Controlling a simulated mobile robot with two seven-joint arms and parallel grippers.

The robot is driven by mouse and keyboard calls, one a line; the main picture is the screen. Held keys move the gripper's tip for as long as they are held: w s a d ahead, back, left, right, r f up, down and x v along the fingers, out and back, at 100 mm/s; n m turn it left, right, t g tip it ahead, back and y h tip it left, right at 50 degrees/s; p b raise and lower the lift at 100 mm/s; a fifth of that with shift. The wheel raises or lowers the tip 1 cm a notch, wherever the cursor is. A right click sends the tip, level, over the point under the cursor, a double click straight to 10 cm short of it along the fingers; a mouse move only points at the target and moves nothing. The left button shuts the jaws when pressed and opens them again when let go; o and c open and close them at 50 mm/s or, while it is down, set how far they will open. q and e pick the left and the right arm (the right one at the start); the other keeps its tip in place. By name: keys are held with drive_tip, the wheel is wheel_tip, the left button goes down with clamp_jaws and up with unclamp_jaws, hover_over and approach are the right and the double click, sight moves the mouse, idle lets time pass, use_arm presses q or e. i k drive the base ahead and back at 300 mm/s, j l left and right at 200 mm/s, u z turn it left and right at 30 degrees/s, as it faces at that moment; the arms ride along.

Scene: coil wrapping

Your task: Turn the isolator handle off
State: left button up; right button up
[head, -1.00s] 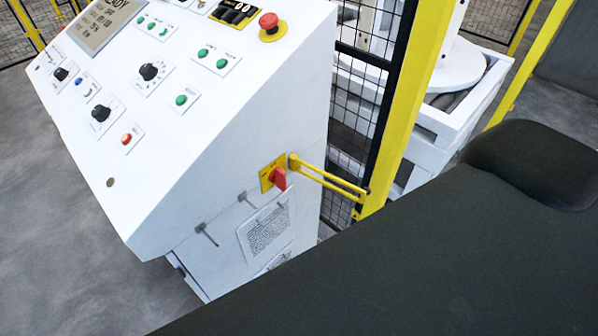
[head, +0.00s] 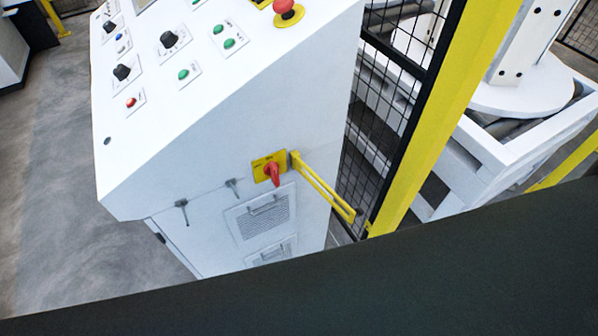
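The isolator handle (head: 272,173) is a red knob on a yellow plate (head: 262,162) on the side of a white control cabinet (head: 240,130). The handle points roughly downward, slightly tilted; the lettering on the plate is too small to read. Neither gripper shows in the head view, and nothing touches the handle. A large dark surface, probably part of my own arm, fills the bottom of the view.
A yellow bracket (head: 322,190) juts out just right of the handle, beside a yellow post (head: 440,110) and black mesh fence (head: 385,110). The sloping panel carries buttons, knobs and a red mushroom button (head: 287,10). Grey floor (head: 60,200) lies open at left.

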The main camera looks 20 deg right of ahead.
sight(272, 169)
drive_tip(key=l, duration=1.8)
